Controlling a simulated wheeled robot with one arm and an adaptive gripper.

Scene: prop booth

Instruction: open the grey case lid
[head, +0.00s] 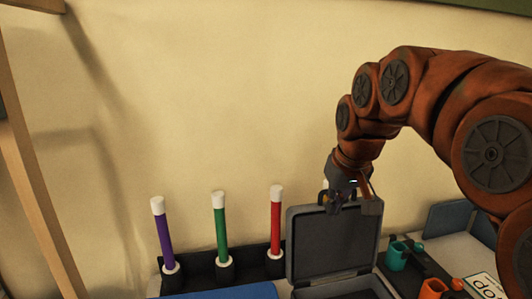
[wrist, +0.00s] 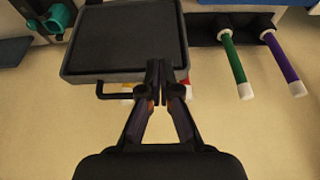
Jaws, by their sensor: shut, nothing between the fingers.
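The grey case lid (head: 333,243) stands raised, close to upright, with its dark inner face toward me. The case's lower part (head: 372,287) shows at the bottom edge, cut off by the frame. In the wrist view the lid (wrist: 124,42) fills the upper left, and a dark handle (wrist: 113,95) sticks out from its edge. My gripper (head: 348,203) is at the lid's top edge in the head view. In the wrist view my gripper (wrist: 167,72) has its fingertips together, empty, beside the lid's corner; I cannot tell whether they touch it.
Purple (head: 163,234), green (head: 221,228) and red (head: 276,220) rods stand in a dark rack left of the lid. The wall is behind.

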